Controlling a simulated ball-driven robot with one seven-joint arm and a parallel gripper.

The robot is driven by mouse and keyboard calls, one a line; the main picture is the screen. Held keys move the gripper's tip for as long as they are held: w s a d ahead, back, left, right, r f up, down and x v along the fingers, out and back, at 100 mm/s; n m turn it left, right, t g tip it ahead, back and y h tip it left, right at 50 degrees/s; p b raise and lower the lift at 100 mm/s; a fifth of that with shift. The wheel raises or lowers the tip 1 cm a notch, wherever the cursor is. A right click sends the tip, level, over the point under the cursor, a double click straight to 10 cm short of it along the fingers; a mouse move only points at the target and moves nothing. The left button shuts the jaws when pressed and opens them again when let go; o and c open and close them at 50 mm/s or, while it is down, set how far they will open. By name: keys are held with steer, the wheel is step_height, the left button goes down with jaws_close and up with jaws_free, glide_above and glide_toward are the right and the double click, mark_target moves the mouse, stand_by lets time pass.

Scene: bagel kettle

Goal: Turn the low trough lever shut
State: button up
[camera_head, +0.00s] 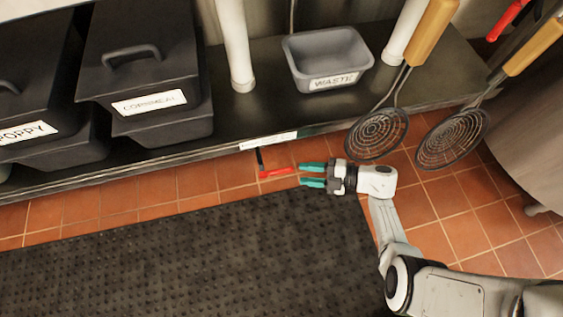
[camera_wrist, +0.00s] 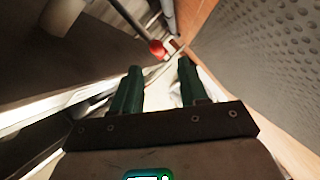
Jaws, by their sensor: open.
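The low trough lever has a red handle (camera_head: 277,172) and a dark stem, and shows below the front edge of the shelf in the head view. In the wrist view its red part (camera_wrist: 157,47) lies just beyond the fingertips, at the top middle. My gripper (camera_head: 312,175) is open, with two green fingers pointing left at the lever. The fingers are a short gap to the right of the red handle and hold nothing. In the wrist view my gripper (camera_wrist: 160,75) has its fingers apart. What the lever is fixed to is hidden under the shelf.
A dark shelf (camera_head: 265,115) carries black bins labelled POPPY and CORNMEAL (camera_head: 150,60) and a grey WASTE tub (camera_head: 330,55). A black mat (camera_head: 190,255) covers the tiled floor; the floor there is clear.

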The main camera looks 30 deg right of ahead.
mark_target(277, 170)
steer(key=b+x, duration=0.3)
steer(key=x, duration=0.6)
steer(key=shift+w+f, duration=0.1)
steer(key=shift+w, duration=0.05)
steer(key=shift+w+a+b, duration=0.4)
steer(key=shift+a, duration=0.05)
steer(key=shift+c, duration=0.2)
jaws_close()
